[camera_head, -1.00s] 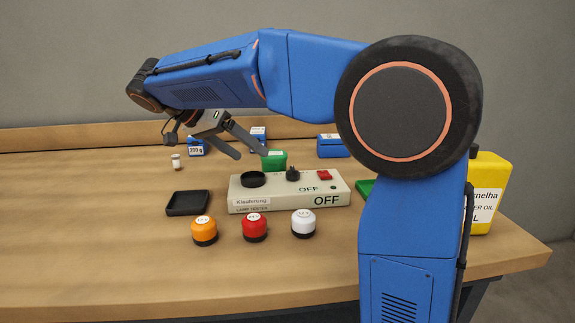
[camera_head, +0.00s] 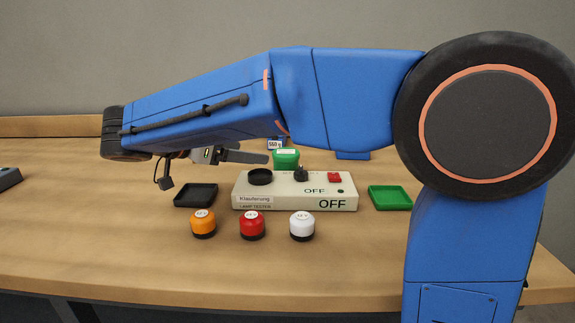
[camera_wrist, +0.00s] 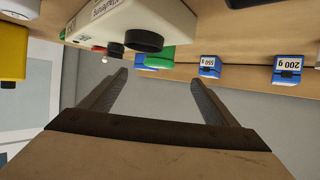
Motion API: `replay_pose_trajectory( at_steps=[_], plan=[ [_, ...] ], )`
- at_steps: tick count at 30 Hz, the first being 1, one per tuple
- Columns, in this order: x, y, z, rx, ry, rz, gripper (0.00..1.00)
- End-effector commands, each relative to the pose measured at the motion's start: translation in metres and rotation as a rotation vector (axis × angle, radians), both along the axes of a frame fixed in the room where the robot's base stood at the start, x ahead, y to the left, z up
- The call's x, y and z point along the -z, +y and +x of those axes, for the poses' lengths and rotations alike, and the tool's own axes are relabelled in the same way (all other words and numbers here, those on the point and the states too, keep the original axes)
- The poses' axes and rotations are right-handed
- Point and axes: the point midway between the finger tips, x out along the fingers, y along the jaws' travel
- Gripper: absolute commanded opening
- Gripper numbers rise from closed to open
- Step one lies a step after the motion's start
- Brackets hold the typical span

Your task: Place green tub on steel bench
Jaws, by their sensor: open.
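The green tub (camera_head: 286,158) stands on the wooden table, behind the white lamp tester box. A green thing, probably the same tub, shows in the wrist view (camera_wrist: 154,62) beyond the fingertips. My gripper (camera_head: 266,157) is just left of the tub in the head view, held nearly level above the table. In the wrist view my gripper (camera_wrist: 158,76) has its two fingers apart with nothing between them. I cannot make out a steel bench in either view.
The lamp tester (camera_head: 295,191) stands in front of the tub. Orange (camera_head: 203,224), red (camera_head: 252,225) and white (camera_head: 302,226) lamps stand before it. A black tray (camera_head: 195,195) lies left, a green tray (camera_head: 390,197) right. Labelled blue boxes (camera_wrist: 288,70) stand nearby.

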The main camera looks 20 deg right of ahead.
Motion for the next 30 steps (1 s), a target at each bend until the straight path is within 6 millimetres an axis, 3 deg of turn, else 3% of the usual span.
replay_pose_trajectory(
  at_steps=[12,23,30],
  plan=[
    [0.027,-0.060,0.029,0.003,0.001,0.000,0.82],
    [0.035,-0.076,0.038,0.002,0.001,0.000,0.82],
    [0.048,-0.102,0.050,0.004,0.002,0.000,0.82]
  ],
)
